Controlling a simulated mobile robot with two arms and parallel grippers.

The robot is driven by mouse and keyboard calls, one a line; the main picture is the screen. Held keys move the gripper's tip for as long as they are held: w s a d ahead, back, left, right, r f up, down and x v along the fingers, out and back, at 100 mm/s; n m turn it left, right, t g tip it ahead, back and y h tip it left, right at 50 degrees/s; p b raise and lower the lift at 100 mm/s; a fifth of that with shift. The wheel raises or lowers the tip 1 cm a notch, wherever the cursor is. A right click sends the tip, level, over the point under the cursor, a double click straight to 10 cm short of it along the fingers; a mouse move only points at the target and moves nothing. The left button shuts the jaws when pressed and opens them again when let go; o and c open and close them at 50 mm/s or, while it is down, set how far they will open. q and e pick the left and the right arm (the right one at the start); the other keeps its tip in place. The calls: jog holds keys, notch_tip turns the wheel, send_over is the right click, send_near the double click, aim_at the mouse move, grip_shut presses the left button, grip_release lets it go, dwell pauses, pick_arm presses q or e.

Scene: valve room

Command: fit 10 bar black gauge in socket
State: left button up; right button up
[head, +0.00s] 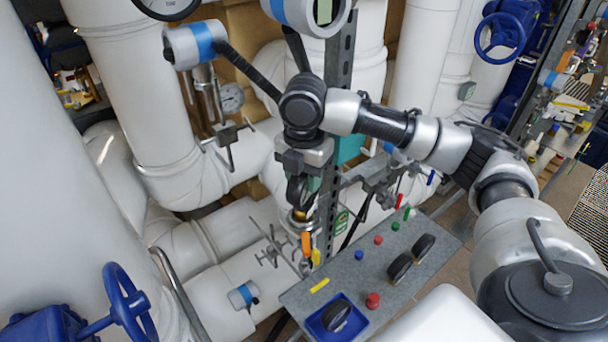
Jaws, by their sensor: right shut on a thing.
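My right gripper (302,182) points down beside the grey upright post and is shut on a dark gauge (297,197), seen nearly edge-on. Its dial face is hidden, so I cannot read its range. A brass-coloured fitting (299,215) shows directly below the held gauge. I cannot tell whether it is the gauge's stem or the socket, or whether the two touch. Orange (306,243) and yellow handles hang just under it. My left gripper is not in view.
White pipes and a blue handwheel (130,305) fill the left. The perforated post (335,130) stands close to my gripper.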

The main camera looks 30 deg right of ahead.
jog(key=shift+f, duration=0.4)
dwell(0.5)
jog(key=o, duration=0.9)
notch_tip(320, 180, up, 6)
jog(key=shift+r+b, duration=0.2)
jog(key=shift+b, duration=0.8)
jog(key=shift+r, duration=0.55)
